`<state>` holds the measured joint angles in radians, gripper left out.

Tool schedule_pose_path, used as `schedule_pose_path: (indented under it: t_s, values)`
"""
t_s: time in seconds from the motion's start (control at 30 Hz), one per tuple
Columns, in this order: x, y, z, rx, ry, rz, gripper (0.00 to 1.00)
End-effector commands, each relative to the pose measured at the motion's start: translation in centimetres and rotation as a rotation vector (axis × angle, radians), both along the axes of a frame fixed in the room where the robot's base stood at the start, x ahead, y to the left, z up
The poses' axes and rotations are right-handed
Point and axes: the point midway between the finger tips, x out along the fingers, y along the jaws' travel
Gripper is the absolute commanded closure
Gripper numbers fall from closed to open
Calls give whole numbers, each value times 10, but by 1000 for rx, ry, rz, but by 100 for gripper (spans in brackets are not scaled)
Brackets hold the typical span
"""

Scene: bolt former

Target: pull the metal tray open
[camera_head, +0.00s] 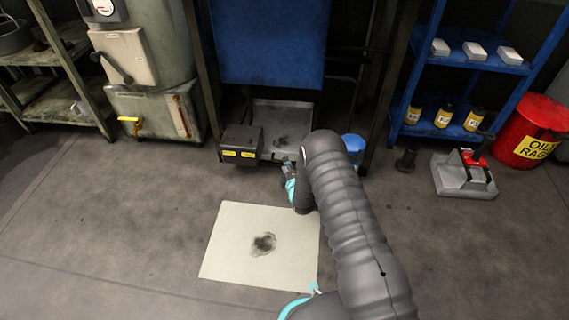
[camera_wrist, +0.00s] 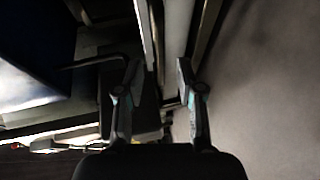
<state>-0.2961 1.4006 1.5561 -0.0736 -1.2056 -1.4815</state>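The metal tray (camera_head: 288,112) lies on the floor beneath the blue machine panel, with a dark stain in it. My gripper (camera_head: 288,167) is at the tray's near edge, and my arm hides the tray's right front part. In the wrist view my gripper (camera_wrist: 158,72) has its two fingers apart. A long pale metal edge, seemingly the tray's (camera_wrist: 176,40), runs up between the fingertips. A thin bar crosses low between the fingers; I cannot tell whether it is a handle. I cannot tell whether either finger touches the metal.
A dark box with yellow labels (camera_head: 241,145) stands left of the tray. A blue round container (camera_head: 353,143) is to its right. A stained pale mat (camera_head: 225,255) lies in front. Open floor surrounds the mat.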

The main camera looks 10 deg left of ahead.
Motion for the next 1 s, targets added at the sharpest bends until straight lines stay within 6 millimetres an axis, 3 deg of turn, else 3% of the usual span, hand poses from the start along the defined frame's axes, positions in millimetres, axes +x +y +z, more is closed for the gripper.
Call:
schedule_pose_path:
  t_s: [0.2,0.6,0.63,0.77,1.0]
  values:
    - [23,9,-5,1,-1,0,63]
    - [29,11,-6,1,1,0,63]
    - [29,11,-6,1,1,0,65]
    - [29,11,-6,1,1,0,98]
    - [29,11,-6,1,1,0,100]
